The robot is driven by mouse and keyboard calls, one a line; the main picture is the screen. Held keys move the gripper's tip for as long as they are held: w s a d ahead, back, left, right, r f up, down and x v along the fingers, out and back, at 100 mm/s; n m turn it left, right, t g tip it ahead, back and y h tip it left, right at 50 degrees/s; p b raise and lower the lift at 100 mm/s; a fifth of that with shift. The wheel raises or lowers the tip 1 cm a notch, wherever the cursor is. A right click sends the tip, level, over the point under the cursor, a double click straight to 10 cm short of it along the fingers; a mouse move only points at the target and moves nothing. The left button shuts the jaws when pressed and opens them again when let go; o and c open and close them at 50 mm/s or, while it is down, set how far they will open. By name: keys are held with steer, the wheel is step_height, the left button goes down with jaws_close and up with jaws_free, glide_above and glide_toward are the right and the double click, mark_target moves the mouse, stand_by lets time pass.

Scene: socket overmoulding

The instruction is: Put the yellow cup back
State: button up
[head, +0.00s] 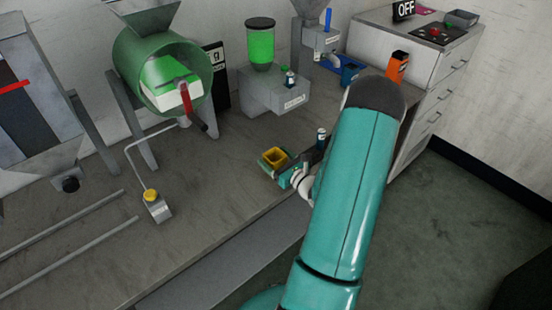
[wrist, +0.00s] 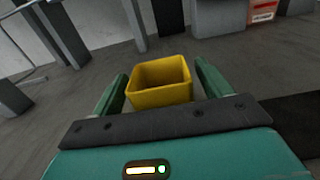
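The yellow cup (wrist: 160,92) is a small square, open-topped cup. In the wrist view it sits between the two green fingers of my gripper (wrist: 161,84), lined up with them. In the head view the yellow cup (head: 273,157) shows at my gripper (head: 274,166), over the front part of the grey bench. I cannot tell whether its base touches the bench. The inside of the cup is mostly in shadow.
A green drum machine (head: 133,62) stands at the back left of the grey bench (head: 100,245). A green hopper dispenser (head: 262,47) stands behind the cup. An orange box (head: 397,66) is by the white drawer cabinet (head: 385,45). A yellow-button switch (head: 155,203) lies at left.

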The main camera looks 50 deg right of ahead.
steer(key=shift+r, duration=0.15)
steer(key=s+a, duration=0.1)
steer(key=s, duration=1.1)
steer(key=w+a+r+n+y, duration=0.2)
steer(key=a, duration=0.1)
steer(key=w+a+r+n+y, duration=0.1)
steer(key=w+a+n+y, duration=0.1)
steer(key=shift+a+r, duration=0.1)
steer(key=shift+r, duration=0.15)
steer(key=w+a+r+n+g+y, duration=0.1)
steer(key=a+r+n+g+y, duration=0.35)
steer(key=a+n, duration=0.45)
steer(key=w+a+r+n+g+y, duration=0.1)
steer(key=a+r+n+g+y, duration=0.4)
steer(key=a, duration=0.7)
steer(key=s+a+r+n+g+h, duration=0.3)
steer(key=s+a+n+g+h, duration=0.3)
steer(key=n, duration=0.4)
steer(key=s+a+r+n+t+h, duration=0.1)
steer(key=a+r+n+t+h, duration=0.2)
steer(key=r+n, duration=0.6)
steer(key=h, duration=0.2)
steer(key=shift+s+h, duration=0.35)
